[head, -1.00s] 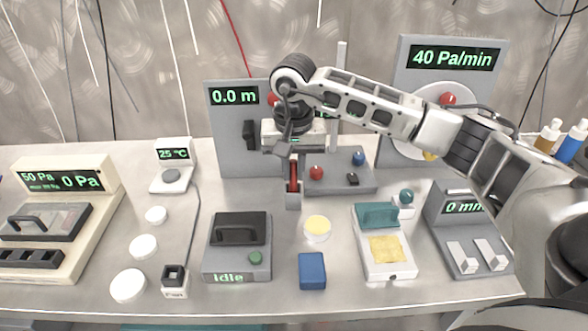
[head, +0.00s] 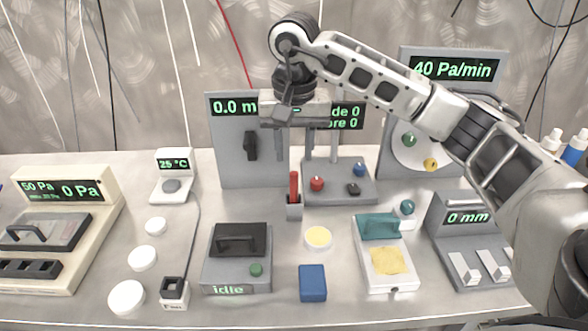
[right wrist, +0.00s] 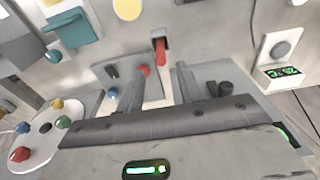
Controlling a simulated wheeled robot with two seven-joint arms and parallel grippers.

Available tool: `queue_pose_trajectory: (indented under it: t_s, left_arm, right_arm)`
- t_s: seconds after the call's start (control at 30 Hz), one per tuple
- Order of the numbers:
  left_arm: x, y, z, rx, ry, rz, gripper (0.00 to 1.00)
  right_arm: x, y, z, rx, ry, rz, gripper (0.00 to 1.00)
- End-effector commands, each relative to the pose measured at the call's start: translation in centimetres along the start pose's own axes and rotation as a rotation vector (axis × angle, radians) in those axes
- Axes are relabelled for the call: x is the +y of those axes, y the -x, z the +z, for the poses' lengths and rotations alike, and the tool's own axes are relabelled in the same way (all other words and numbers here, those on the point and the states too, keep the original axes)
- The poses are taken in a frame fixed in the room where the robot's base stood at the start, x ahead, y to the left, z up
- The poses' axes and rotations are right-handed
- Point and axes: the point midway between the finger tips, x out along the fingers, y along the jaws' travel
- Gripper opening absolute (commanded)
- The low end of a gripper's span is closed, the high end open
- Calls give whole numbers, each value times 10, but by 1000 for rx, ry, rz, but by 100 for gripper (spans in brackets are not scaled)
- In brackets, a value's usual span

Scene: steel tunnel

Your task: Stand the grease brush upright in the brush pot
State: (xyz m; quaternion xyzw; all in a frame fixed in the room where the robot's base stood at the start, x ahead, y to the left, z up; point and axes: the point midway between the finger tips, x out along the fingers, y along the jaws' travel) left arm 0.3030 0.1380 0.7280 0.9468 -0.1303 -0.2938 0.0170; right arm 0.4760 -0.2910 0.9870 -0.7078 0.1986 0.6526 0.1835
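The grease brush, with its red handle (head: 294,186), stands upright in the small grey brush pot (head: 294,211) near the middle of the bench. The brush's red handle also shows in the right wrist view (right wrist: 160,52), beyond my fingers. My right gripper (head: 296,152) is above the brush, with its fingers spread and nothing between them. It is clear of the handle. The lower end of the brush is hidden inside the pot. My left gripper is not in view.
Behind the pot stand a 0.0 m display panel (head: 228,165) and a grey knob board (head: 352,195). In front are a dark-handled idle box (head: 222,272), a yellow-topped disc (head: 318,237) and a blue block (head: 312,283). A teal-handled tray (head: 405,277) lies to the right.

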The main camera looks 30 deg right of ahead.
Motion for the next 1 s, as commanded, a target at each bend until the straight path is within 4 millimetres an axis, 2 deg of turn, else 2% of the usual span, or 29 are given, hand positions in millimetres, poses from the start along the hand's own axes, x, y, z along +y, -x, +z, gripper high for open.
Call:
queue_pose_trajectory:
  t_s: [0.1, 0.3, 1.0]
  left_arm:
    - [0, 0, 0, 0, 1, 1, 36]
    - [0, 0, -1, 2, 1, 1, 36]
    - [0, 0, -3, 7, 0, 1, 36]
  right_arm:
    - [0, 22, 0, 2, -1, -1, 36]
    - [0, 41, 0, 0, -1, 0, 36]
    - [0, 42, 0, -1, -1, 1, 36]
